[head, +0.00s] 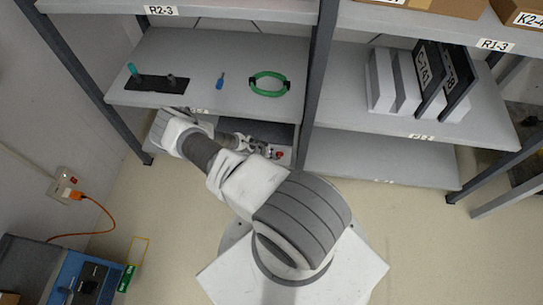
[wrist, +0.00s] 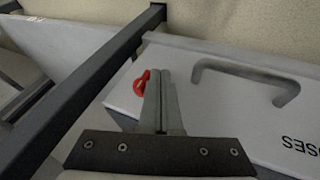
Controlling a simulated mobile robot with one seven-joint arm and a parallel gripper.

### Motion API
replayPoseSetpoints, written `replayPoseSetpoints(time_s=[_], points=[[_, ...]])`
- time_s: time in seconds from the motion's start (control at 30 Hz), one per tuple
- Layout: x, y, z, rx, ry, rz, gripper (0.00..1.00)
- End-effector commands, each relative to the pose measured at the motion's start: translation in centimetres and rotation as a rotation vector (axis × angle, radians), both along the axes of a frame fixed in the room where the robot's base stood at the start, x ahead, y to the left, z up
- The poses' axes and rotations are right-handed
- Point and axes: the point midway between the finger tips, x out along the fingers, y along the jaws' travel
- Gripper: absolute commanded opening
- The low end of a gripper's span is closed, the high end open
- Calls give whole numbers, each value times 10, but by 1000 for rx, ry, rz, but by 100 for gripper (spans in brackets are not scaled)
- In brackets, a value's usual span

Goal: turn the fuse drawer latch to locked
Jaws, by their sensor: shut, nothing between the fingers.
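The fuse drawer (wrist: 225,105) has a pale front with a grey bar handle (wrist: 290,95) and dark lettering cut off at the right edge of the wrist view. A small red latch (wrist: 140,83) shows at the left part of the drawer front, just left of my fingers. My gripper (wrist: 160,72) is shut and empty, its fingertips beside the latch. The fingers hide part of it, so I cannot tell whether they touch or which way it is turned. In the head view a red spot (head: 279,154) shows by the drawer under the left shelf, partly behind my arm.
A dark shelf post (wrist: 95,80) runs diagonally left of my gripper. An orange cable (head: 100,205) hangs at the left wall.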

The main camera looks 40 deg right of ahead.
Motion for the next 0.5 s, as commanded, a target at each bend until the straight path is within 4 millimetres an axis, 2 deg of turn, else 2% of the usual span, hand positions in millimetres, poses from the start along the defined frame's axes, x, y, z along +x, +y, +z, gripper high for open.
replayPoseSetpoints(time_s=[0.5], points=[[1, 1, 8, 2, -1, 0, 0]])
